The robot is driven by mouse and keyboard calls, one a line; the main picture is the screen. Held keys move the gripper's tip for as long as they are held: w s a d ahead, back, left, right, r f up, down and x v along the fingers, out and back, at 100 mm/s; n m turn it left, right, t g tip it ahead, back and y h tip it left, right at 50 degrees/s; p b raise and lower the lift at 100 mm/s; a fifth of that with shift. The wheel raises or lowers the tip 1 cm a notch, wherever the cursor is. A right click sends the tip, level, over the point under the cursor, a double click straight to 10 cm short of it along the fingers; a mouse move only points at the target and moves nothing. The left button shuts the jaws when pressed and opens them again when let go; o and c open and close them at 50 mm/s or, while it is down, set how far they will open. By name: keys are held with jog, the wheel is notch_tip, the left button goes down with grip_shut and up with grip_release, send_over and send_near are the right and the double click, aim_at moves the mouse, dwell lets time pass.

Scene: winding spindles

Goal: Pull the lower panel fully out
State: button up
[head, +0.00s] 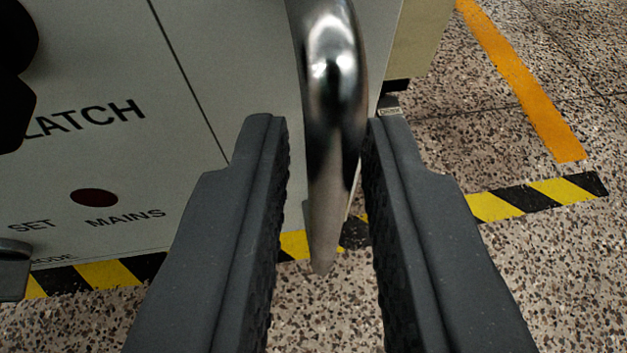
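A grey metal panel front (110,60) fills the upper left, marked LATCH, SET and MAINS, with a thin seam running down it. A shiny metal handle (335,90) stands out from the panel near its right edge and reaches down toward the camera. My gripper (318,125) has its two dark ribbed fingers on either side of the handle. A narrow gap shows between the handle and each finger, wider at the left finger. The handle's mounting on the panel is partly out of view at the top.
A dark red round indicator (94,197) and a black knob (15,75) are on the panel at left. A metal part (14,270) juts in at the left edge. Yellow-black tape (520,198) and an orange stripe (525,80) mark the open speckled floor (570,280).

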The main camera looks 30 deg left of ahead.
jog(key=p+v, duration=0.1)
jog(key=v, duration=1.1)
jog(key=shift+s+d+p, duration=0.15)
jog(key=shift+s+p, duration=0.25)
jog(key=shift+r, duration=0.1)
